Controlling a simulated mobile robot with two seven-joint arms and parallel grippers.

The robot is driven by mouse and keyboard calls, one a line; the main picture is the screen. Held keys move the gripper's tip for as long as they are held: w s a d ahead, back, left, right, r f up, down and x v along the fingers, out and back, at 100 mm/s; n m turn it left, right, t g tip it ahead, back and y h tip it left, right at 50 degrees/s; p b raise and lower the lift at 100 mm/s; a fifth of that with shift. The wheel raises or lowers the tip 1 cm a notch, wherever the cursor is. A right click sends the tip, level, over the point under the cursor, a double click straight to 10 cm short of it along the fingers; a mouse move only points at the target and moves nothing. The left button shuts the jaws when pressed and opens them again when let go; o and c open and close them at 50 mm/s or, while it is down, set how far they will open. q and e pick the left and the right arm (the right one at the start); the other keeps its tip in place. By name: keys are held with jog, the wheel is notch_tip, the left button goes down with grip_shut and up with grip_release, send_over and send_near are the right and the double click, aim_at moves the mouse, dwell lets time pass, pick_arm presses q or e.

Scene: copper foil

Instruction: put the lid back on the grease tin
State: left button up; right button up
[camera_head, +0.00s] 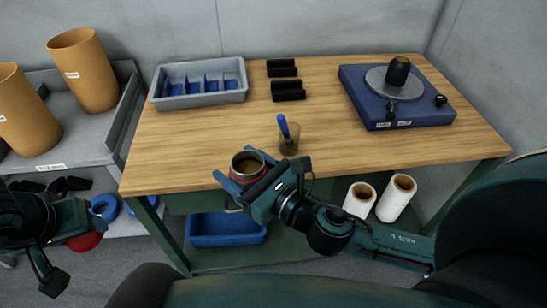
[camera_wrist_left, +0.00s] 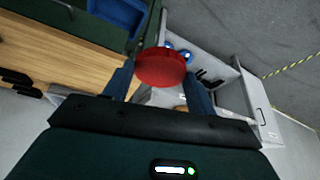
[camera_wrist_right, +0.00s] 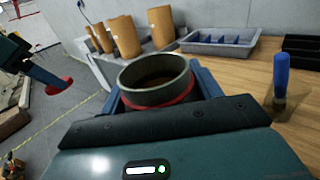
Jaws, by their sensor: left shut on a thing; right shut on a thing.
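The grease tin (camera_head: 248,164) is an open grey cylinder with a red band and brown contents. My right gripper (camera_head: 240,180) is shut on it at the front edge of the bench; the tin also shows upright between the fingers in the right wrist view (camera_wrist_right: 157,88). The red round lid (camera_wrist_left: 161,67) is held by my left gripper (camera_wrist_left: 160,85), which is shut on it. In the head view the lid (camera_head: 84,242) is at the lower left, off the bench and well apart from the tin. It also shows at the left of the right wrist view (camera_wrist_right: 58,87).
A clear cup with a blue-handled tool (camera_head: 288,137) stands just right of the tin. A grey divided tray (camera_head: 199,84), black blocks (camera_head: 284,79) and a blue turntable unit (camera_head: 397,97) stand farther back. A grey shelf (camera_head: 75,140) with orange cylinders is at the left.

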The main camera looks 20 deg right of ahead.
jog(key=shift+w+a+r+n+g+y, duration=0.15)
jog(key=shift+a+n+g+y, duration=0.3)
jog(key=shift+a+y, duration=0.3)
jog(key=shift+w+a+n+g+y, duration=0.15)
jog(key=shift+a+n+g+y, duration=0.3)
jog(key=shift+a, duration=0.5)
jog(key=shift+w+a+r+n+g+y, duration=0.15)
jog(key=shift+a+n+g+y, duration=0.15)
jog(key=shift+a+n+y, duration=0.45)
pick_arm(q)
jog(key=shift+d, duration=0.1)
pick_arm(e)
jog(key=shift+f+m, duration=0.15)
jog(key=shift+m, duration=0.1)
pick_arm(q)
jog(key=w+d+r+m, duration=0.1)
jog(key=w+d+r, duration=0.15)
jog(key=d, duration=0.45)
jog(key=w+d+r+m, duration=0.1)
jog(key=d+r, duration=0.3)
jog(key=d, duration=0.3)
notch_tip(320, 180, up, 7)
jog(key=m+h, duration=0.2)
send_over(249, 179)
jog(key=w+a, duration=0.3)
jog(key=a, duration=0.1)
jog(key=shift+a, duration=0.1)
jog(key=shift+f, duration=2)
jog(key=shift+s, duration=0.1)
jog(key=shift+f, duration=0.85)
